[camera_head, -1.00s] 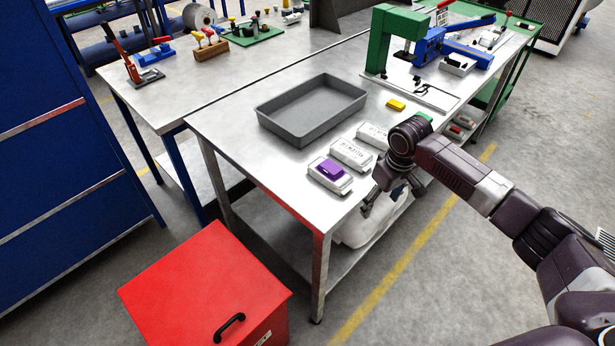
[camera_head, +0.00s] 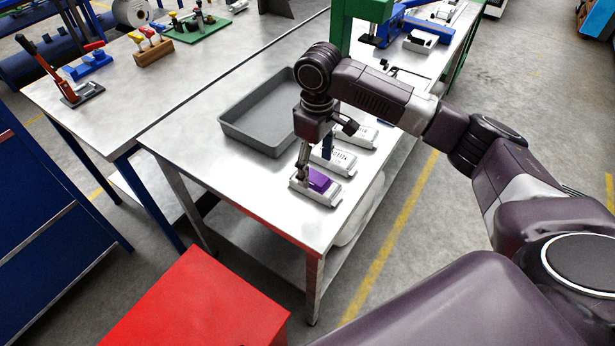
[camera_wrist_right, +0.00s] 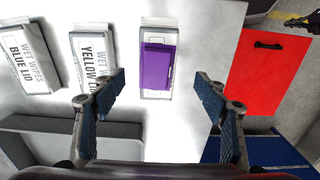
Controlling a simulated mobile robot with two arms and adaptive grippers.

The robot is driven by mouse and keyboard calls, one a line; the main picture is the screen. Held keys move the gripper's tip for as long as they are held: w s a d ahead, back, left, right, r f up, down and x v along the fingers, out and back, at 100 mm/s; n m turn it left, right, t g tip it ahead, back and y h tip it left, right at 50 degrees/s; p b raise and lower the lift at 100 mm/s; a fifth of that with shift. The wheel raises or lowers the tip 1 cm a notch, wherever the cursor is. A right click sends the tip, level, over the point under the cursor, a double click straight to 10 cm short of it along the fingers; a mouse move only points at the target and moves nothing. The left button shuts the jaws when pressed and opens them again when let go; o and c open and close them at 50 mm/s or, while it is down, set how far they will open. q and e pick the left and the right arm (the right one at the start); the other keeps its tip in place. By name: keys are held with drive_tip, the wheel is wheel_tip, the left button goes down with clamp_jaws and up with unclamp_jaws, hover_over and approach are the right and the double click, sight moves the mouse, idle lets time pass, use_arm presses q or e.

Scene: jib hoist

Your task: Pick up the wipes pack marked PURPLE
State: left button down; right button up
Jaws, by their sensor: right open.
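The wipes pack with the purple lid (camera_head: 318,180) lies near the front corner of the steel table. In the right wrist view its purple lid (camera_wrist_right: 157,67) shows between the two fingers, a little beyond the fingertips. My right gripper (camera_head: 314,162) is open and above this pack, pointing down; in the wrist view (camera_wrist_right: 163,95) its fingers are wide apart and empty. A pack printed YELLOW LID (camera_wrist_right: 94,58) lies beside it, near one finger. A pack printed BLUE LID (camera_wrist_right: 26,60) lies farther left. My left gripper is not in view.
A grey tray (camera_head: 229,130) stands on the table just left of the packs. A red cabinet (camera_head: 195,305) stands on the floor in front of the table's near corner. A green and blue press (camera_head: 367,12) stands at the table's far end.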

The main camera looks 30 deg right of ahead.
sight(316, 177)
drive_tip(key=f, duration=0.2)
drive_tip(key=shift+s+d+f+p, duration=0.15)
drive_tip(key=shift+s+f+p, duration=0.1)
drive_tip(key=shift+f+p, duration=0.1)
drive_tip(key=f, duration=0.2)
drive_tip(key=w+f+p, duration=0.1)
drive_tip(key=shift+f, duration=0.8)
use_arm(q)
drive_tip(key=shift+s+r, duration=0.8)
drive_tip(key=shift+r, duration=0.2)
use_arm(e)
drive_tip(key=c, duration=1.3)
